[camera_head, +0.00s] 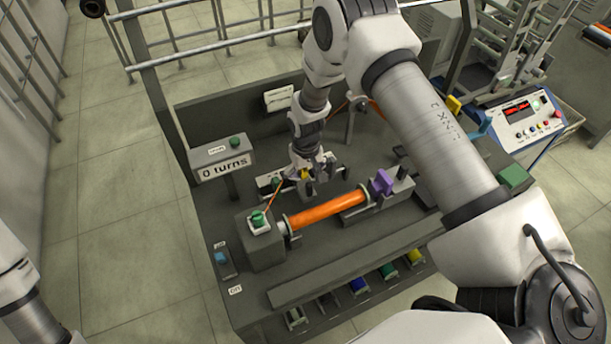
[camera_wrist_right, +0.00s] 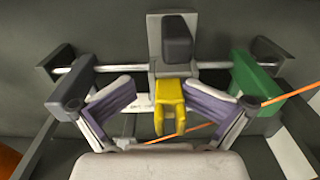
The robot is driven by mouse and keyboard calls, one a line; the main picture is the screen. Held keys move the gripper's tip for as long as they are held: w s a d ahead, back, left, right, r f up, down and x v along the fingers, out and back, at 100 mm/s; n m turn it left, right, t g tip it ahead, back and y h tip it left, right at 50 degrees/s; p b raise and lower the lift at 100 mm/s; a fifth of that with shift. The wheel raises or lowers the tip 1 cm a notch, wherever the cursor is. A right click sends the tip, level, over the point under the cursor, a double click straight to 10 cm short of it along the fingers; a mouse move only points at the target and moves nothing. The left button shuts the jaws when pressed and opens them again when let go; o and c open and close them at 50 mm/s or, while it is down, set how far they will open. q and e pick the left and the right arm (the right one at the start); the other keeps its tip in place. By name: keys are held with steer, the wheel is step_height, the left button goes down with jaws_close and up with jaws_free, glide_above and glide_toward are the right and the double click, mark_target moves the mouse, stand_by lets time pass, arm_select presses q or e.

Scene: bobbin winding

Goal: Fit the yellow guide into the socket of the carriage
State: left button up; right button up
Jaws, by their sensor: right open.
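The yellow guide (camera_wrist_right: 168,100) sits upright against the front of the grey carriage (camera_wrist_right: 174,45) on the metal rail; it appears seated there, though the socket itself is hidden. My right gripper (camera_wrist_right: 162,103) is open, with one finger on each side of the guide and a visible gap to both. In the head view my right gripper (camera_head: 320,178) hangs over the bench behind the orange bobbin, and a small bit of the yellow guide (camera_head: 305,174) shows beside its fingers. My left gripper is out of the picture.
An orange wire (camera_wrist_right: 200,127) runs past the guide's lower end. A green block (camera_wrist_right: 256,80) stands at the rail's right end. The orange bobbin (camera_head: 328,208) lies between its supports, near a purple block (camera_head: 382,182). A sign (camera_head: 226,166) reads "0 turns".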

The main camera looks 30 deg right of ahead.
steer(key=shift+w+f, duration=0.15)
step_height(320, 180, up, 12)
stand_by(0.6)
stand_by(0.3)
